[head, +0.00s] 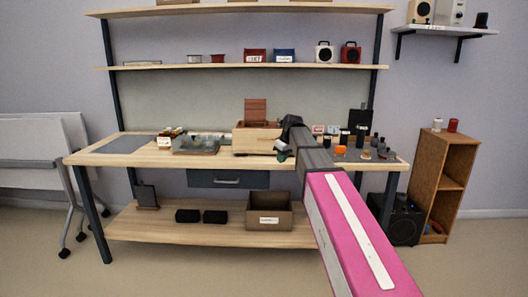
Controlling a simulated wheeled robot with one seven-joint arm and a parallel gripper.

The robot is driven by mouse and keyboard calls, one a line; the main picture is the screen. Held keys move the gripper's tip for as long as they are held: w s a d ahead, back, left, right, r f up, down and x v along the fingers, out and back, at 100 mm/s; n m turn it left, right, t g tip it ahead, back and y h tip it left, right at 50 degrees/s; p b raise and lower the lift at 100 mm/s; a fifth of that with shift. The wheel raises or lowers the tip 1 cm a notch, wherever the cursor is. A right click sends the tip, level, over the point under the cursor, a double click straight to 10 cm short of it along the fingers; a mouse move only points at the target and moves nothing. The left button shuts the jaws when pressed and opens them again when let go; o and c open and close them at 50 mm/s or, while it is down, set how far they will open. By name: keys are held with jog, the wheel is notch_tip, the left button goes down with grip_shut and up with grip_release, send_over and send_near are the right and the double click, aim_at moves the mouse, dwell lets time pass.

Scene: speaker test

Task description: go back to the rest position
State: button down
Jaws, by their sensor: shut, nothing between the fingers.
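My gripper (282,153) is at the end of my outstretched arm, over the middle of the wooden workbench (130,157). The gripper is small in the head view and its fingers are dark. They look closed, with nothing visible held between them. A wooden box with a raised reddish-brown lid (256,112) stands just behind the gripper. I cannot tell whether the gripper touches anything on the bench. My arm hides part of the bench to the right of the gripper.
A clear tray of parts (197,144) stands left on the bench, beside a grey mat (122,144). Several dark items and an orange block (340,150) crowd the right. A drawer (228,179) hangs below. A brown cabinet (443,180) stands at right. Floor in front is clear.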

jog(key=s+d+f+m+h, duration=0.1)
jog(key=s+d+f+m, duration=0.2)
jog(key=s+f, duration=0.6)
jog(key=s+d+f+m+g, duration=0.1)
jog(key=s+d+f+m, duration=0.2)
jog(key=s+f, duration=0.7)
jog(key=s+d+f+m+g+h, duration=0.1)
jog(key=s+d+f+m, duration=0.2)
jog(key=s+f, duration=0.6)
notch_tip(320, 180, down, 3)
jog(key=shift+s+d+f+h, duration=0.1)
jog(key=shift+s+d+h, duration=0.25)
jog(key=shift+d, duration=0.7)
